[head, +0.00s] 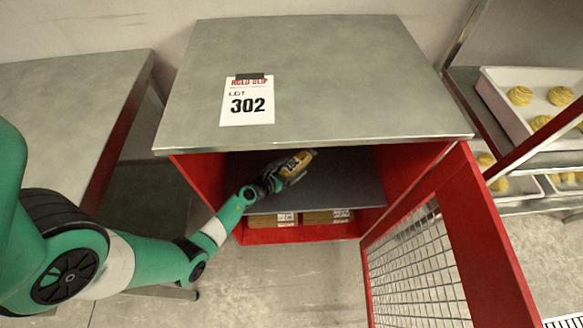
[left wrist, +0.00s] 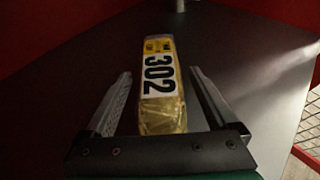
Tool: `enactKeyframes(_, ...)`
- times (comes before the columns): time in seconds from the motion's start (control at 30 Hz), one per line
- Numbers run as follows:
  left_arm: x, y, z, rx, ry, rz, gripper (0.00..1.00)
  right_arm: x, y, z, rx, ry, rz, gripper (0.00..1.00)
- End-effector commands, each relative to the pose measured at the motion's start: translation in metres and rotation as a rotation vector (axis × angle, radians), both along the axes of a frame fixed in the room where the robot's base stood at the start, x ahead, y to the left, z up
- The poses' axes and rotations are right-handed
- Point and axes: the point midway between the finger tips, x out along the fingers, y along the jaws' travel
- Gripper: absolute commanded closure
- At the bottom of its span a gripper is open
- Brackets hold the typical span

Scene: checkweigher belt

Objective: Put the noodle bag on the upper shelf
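The noodle bag (head: 300,158) is yellow with a white label reading 302. It lies on the dark upper shelf (head: 345,185) inside the red cabinet. In the left wrist view the bag (left wrist: 160,85) lies lengthwise between the fingers. My left gripper (head: 288,172) reaches into the cabinet at the near end of the bag. In the left wrist view the left gripper (left wrist: 162,95) is open, with a gap on each side of the bag. My right gripper is not in view.
The cabinet's steel top (head: 330,70) carries a hold slip (head: 247,101) marked lot 302. Brown boxes (head: 328,217) stand below the shelf. The red mesh door (head: 425,265) is open at the right. Trays of pastries (head: 535,100) are further right. A steel table (head: 70,95) stands left.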

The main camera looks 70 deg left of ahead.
Motion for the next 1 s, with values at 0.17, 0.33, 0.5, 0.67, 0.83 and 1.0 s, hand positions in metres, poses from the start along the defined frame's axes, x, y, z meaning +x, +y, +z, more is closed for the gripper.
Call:
enactKeyframes(0.17, 0.0, 0.0, 0.0, 0.0, 0.0, 0.0, 0.01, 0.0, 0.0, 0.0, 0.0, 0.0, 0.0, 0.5)
enactKeyframes(0.33, 0.0, 0.0, 0.004, 0.0, 0.0, 0.0, 0.01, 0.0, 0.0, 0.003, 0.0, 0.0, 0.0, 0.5)
enactKeyframes(0.5, -0.019, -0.009, 0.016, -0.002, 0.001, 0.003, 0.01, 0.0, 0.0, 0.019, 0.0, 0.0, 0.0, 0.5)
enactKeyframes(0.67, -0.052, -0.025, 0.031, -0.002, 0.003, 0.004, 0.01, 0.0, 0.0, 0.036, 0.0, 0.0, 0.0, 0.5)
enactKeyframes(0.83, -0.083, -0.041, 0.044, -0.002, 0.001, 0.004, 0.01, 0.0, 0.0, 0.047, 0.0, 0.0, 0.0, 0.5)
enactKeyframes(1.0, -0.098, -0.049, 0.049, -0.001, -0.001, 0.002, 0.01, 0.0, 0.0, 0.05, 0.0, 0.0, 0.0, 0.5)
